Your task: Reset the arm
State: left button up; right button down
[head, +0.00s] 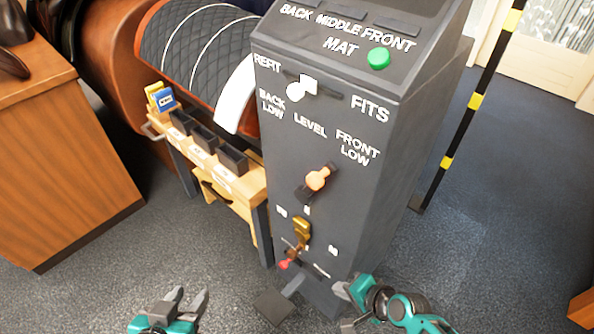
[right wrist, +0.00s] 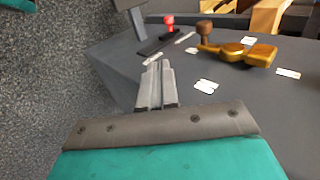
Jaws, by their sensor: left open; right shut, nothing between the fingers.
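The dark grey control pillar (head: 330,180) stands mid-picture. Low on its front is a brass arm (head: 302,229) with a brown knob; a red knob (head: 283,264) sits below it. In the right wrist view the brass arm (right wrist: 240,51) and its brown knob (right wrist: 204,30) lie to the right, and the red knob (right wrist: 167,21) is at the top beside a black slot. My right gripper (head: 341,289) is shut and empty by the pillar's lower right; its fingers (right wrist: 155,72) appear apart from the knobs. My left gripper (head: 189,300) is open and empty over the floor.
Higher on the pillar are an orange-knobbed level lever (head: 317,180), a white switch knob (head: 296,91) and a green button (head: 378,58). A wooden stand (head: 250,185) with black bins and a quilted saddle (head: 195,45) are behind left. A striped pole (head: 460,120) stands right. Grey floor is open front left.

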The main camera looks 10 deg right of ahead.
pick_arm(q)
jog(key=s+a+r+y+p, duration=0.1)
jog(key=a+r+p, duration=0.2)
jog(key=r+p, duration=0.6)
jog(key=p, duration=0.4)
jog(key=shift+s+r+p, duration=0.25)
jog(key=shift+r+p, duration=0.1)
jog(key=shift+p, duration=0.05)
pick_arm(e)
jog(key=s+r+n+t+h, duration=0.1)
jog(key=r+n, duration=0.5)
jog(key=r, duration=0.6)
jog(key=s+d+r+n+t+h, duration=0.1)
jog(key=s+r+n+t+h, duration=0.1)
jog(key=r+n, duration=0.5)
notch_tip(320, 180, up, 5)
jog(key=shift+s+d+r+n+t, duration=0.1)
jog(key=shift+s+d+n+t, duration=0.15)
jog(key=shift+s, duration=0.3)
pick_arm(q)
jog(key=shift+d, duration=0.25)
jog(key=shift+w+r, duration=0.1)
jog(key=shift+w, duration=0.05)
